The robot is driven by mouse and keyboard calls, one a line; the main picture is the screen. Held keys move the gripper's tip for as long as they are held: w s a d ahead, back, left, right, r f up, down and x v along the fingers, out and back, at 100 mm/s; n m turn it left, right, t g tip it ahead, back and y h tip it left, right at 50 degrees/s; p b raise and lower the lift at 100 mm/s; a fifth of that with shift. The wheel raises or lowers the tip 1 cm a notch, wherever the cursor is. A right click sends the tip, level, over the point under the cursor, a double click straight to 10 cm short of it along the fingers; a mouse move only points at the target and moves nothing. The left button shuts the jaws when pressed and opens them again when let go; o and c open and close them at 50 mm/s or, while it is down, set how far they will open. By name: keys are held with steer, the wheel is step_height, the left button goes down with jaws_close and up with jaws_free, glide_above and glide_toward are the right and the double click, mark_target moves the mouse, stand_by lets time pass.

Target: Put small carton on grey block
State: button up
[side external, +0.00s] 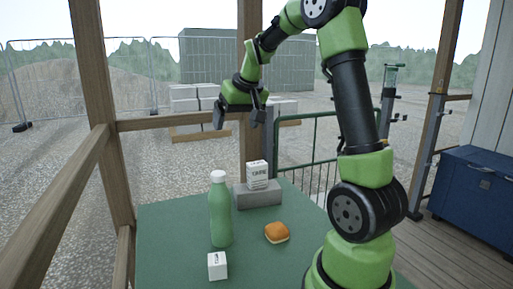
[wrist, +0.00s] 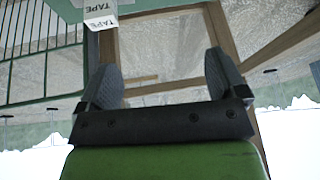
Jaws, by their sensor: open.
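A white carton (side external: 257,175) with dark lettering stands upright on the grey block (side external: 259,196) at the back of the green table. A smaller white box (side external: 217,266) with dark print stands near the table's front edge. I cannot tell for sure which of the two is the small carton. A white carton marked TAPE (wrist: 101,14) shows at that view's top edge.
A green bottle (side external: 220,208) with a white cap stands left of the block. A bread bun (side external: 277,232) lies in front of the block. Wooden posts and a rail (side external: 180,122) border the green table (side external: 165,225). A blue chest (side external: 470,195) stands at right.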

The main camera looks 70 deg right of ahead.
steer(key=s+a+r+n+t+y, duration=0.1)
steer(key=s+a+r, duration=0.15)
steer(key=a, duration=0.55)
steer(key=s+a+r+n+t+y, duration=0.1)
steer(key=s+a+r, duration=0.15)
steer(key=a, duration=0.55)
steer(key=s+a+f+n+y, duration=0.1)
steer(key=s+a+f+y, duration=0.1)
steer(key=s+a, duration=0.6)
steer(key=shift+s+a+f+n+t+y, duration=0.15)
steer(key=shift+s+f+n+t+y, duration=0.15)
steer(key=shift+s+f+n, duration=0.25)
